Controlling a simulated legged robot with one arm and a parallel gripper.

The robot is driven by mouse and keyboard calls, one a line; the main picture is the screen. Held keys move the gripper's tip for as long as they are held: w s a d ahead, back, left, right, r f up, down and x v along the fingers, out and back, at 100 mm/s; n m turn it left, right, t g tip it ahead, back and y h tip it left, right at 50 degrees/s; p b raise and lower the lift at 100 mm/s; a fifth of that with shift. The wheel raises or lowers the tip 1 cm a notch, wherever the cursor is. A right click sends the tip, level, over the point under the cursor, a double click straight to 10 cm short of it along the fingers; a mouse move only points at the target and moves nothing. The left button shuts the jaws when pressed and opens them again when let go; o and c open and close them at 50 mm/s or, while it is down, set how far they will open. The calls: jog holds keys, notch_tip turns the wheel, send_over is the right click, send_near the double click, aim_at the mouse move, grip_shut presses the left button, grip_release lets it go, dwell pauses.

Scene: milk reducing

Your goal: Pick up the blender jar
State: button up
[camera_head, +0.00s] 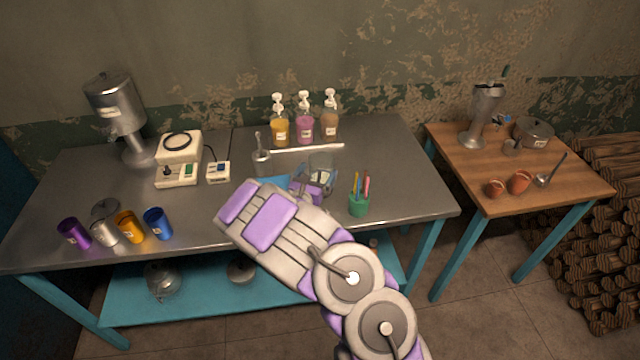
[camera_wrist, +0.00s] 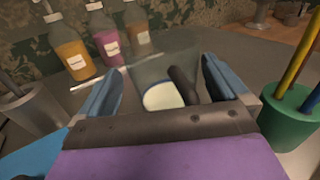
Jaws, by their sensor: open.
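A clear glass jar (camera_head: 321,160), which I take as the blender jar, stands on the metal table just past my gripper (camera_head: 308,186). In the wrist view the jar (camera_wrist: 164,68) shows between the two blue fingers, with a dark handle on its right and a pale, whitish round area at its bottom. My gripper (camera_wrist: 162,84) is open, with a finger on each side of the jar in the picture. I cannot tell whether either finger touches it. The near lower part of the jar is hidden by my gripper in the head view.
A green pen cup (camera_head: 359,205) stands close to the right of my gripper, and a metal cup with utensils (camera_head: 261,163) to the left. A wooden table (camera_head: 520,165) stands at right.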

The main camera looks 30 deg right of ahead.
jog(key=shift+a, duration=0.25)
jog(key=shift+c, duration=0.5)
jog(key=shift+d, duration=0.55)
jog(key=c, duration=0.4)
jog(key=shift+d+f, duration=0.1)
jog(key=c, duration=0.3)
jog(key=shift+a, duration=0.35)
jog(key=c, duration=0.7)
